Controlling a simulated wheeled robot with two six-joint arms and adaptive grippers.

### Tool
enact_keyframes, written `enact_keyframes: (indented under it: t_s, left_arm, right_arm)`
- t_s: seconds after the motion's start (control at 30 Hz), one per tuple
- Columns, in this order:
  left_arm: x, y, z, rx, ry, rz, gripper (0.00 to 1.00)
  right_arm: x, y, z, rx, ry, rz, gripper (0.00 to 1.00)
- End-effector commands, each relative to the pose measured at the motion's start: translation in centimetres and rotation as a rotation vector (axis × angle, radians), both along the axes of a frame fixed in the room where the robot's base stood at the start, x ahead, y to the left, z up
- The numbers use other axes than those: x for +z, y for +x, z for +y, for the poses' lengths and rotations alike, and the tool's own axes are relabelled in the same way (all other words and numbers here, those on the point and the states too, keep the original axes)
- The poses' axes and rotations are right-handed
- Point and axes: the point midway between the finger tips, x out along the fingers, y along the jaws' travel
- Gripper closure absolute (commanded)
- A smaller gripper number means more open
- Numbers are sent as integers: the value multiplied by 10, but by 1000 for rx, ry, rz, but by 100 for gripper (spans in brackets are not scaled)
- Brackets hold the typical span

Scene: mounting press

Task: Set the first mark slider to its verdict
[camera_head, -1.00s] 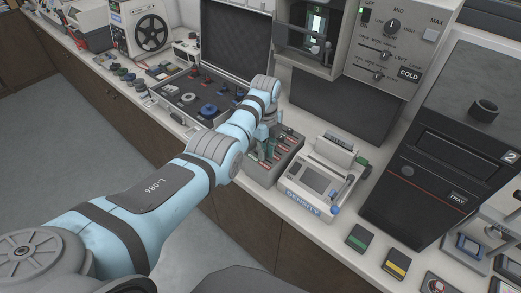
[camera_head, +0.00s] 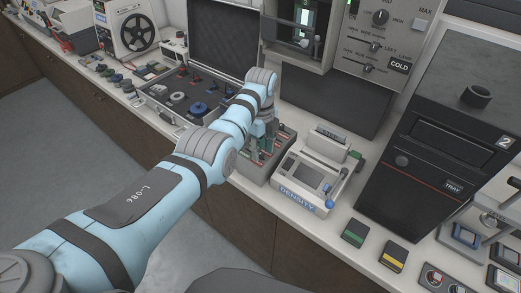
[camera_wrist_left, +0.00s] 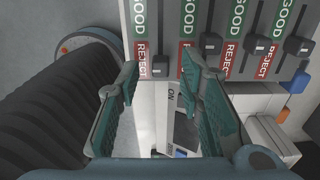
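The slider panel (camera_head: 283,150) is a low grey box on the counter, left of the density unit. In the left wrist view it shows several sliders with green GOOD and red REJECT labels. The slider knob (camera_wrist_left: 160,68) at the far left of the row is dark and sits beside the REJECT label (camera_wrist_left: 141,60). My left gripper (camera_wrist_left: 160,72) has its teal fingers apart, one on each side of that knob; I cannot tell whether they touch it. In the head view my left gripper (camera_head: 260,143) hangs over the panel and hides part of it. My right gripper is not in view.
The density unit (camera_head: 305,180) stands close on the right of the panel. An open case (camera_head: 190,98) with knobs lies on the left. A black tray machine (camera_head: 425,160) and green and yellow blocks (camera_head: 355,233) are further right.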

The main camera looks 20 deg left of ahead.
Motion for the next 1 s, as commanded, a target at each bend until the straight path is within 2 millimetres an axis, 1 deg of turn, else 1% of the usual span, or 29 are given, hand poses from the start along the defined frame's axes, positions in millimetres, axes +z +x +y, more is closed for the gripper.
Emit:
enact_keyframes:
  t_s: [0.07, 0.2, 0.3, 0.4, 0.53, 1.0]
  left_arm:
    - [16, 1, 0, 0, 0, -6, 66]
    - [56, 1, 1, 0, -1, -5, 66]
    - [82, 1, 1, 0, -1, -3, 66]
    - [100, 1, 1, 0, -1, -1, 66]
    - [109, 0, 1, 0, -2, 2, 66]
    - [109, 0, 0, -1, -1, 1, 66]
  right_arm:
    - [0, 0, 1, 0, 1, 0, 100]
    - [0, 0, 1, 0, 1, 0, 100]
    - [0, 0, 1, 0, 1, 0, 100]
    - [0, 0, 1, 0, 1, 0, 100]
    - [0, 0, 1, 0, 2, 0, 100]
    - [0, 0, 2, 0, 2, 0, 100]
